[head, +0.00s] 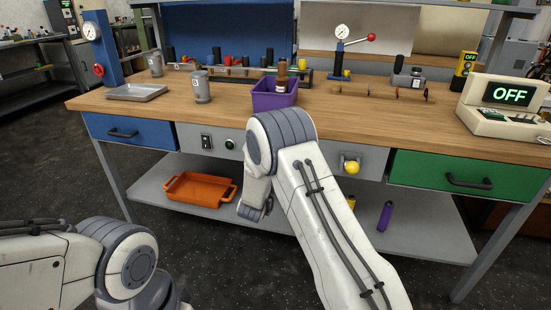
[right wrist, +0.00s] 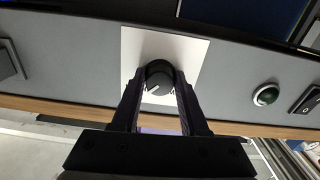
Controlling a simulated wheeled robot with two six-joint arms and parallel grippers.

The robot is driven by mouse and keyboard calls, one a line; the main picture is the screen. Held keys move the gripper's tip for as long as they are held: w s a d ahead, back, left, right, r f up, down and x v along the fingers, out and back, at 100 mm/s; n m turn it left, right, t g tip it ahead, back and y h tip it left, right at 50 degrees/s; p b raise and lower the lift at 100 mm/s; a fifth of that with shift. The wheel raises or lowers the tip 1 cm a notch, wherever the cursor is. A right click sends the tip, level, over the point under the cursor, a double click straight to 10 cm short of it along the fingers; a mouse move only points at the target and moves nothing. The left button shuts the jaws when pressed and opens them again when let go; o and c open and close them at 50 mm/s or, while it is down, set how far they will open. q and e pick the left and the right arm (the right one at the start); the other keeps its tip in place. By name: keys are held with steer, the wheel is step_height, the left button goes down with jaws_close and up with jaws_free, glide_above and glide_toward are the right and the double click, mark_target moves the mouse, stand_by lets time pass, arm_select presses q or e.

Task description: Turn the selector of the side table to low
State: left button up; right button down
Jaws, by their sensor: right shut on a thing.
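The selector (right wrist: 159,70) is a dark round knob with a white pointer line, on a pale square plate (right wrist: 190,50) of the grey front panel. In the right wrist view the pointer line slants toward the lower left of the picture. My right gripper (right wrist: 160,82) has its two fingers on either side of the knob and is shut on it. No position labels are readable. In the head view the table (head: 330,104) has a wooden top; my right arm hides the selector and gripper. My left arm is at lower left, its gripper out of view.
A green button (head: 229,144) and black switch (head: 206,142) sit left of my right arm, a yellow knob (head: 352,167) right of it. A purple bin (head: 273,98) stands above on the tabletop. A display (head: 509,94) reads OFF. An orange tray (head: 199,191) lies below.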

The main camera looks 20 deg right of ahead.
steer(key=shift+r+n+p, duration=0.15)
steer(key=shift+n+p, duration=5.4)
steer(key=shift+n, duration=3.05)
steer(key=shift+c, duration=2.1)
jaws_free()
steer(key=v, duration=1)
steer(key=shift+s+p, duration=0.2)
steer(key=shift+p, duration=0.25)
